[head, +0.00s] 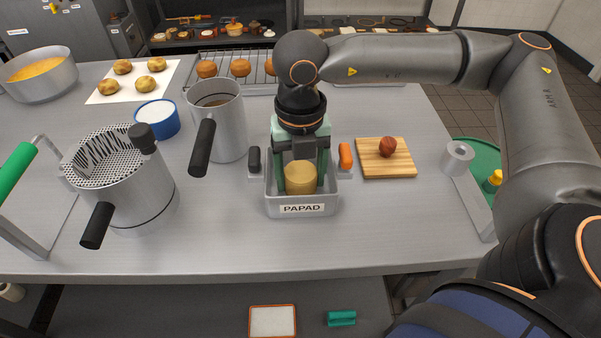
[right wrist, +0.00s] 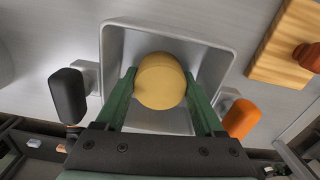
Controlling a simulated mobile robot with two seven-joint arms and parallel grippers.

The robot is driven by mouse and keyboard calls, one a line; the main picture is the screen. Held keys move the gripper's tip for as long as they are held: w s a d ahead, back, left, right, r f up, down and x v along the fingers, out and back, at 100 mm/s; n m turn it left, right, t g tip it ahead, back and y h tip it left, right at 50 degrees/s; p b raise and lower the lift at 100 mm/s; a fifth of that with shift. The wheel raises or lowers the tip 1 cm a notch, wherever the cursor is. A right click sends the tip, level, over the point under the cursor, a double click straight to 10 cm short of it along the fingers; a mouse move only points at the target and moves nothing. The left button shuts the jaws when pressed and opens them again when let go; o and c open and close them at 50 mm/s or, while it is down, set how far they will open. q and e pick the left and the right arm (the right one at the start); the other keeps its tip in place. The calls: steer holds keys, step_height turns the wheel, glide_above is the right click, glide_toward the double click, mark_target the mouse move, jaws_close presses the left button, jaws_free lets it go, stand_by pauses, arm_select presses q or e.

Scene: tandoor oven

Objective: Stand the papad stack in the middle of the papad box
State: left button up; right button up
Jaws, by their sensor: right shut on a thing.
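The papad stack (head: 301,179) is a short tan cylinder. It stands upright inside the papad box (head: 303,209), a grey open tray with a PAPAD label on its front and a black and an orange grip at its sides. My right gripper (head: 301,176) reaches down into the box with its green fingers shut on the stack, one at each side. In the right wrist view the stack (right wrist: 161,81) sits between the fingers, near the middle of the box (right wrist: 226,60). I cannot tell whether the stack's base touches the box floor. My left gripper is not in view.
A steel jug (head: 230,125) with a black handle stands left of the box, and a perforated pot (head: 135,200) further left. A wooden board (head: 385,160) with a reddish-brown ball (head: 388,146) lies at the right. The table in front of the box is clear.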

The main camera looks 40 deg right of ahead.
mark_target(300, 172)
steer(key=shift+f, duration=0.2)
steer(key=o, duration=1.1)
steer(key=shift+r, duration=0.1)
step_height(300, 172, up, 12)
steer(key=shift+r+p, duration=0.15)
steer(key=shift+p, duration=0.4)
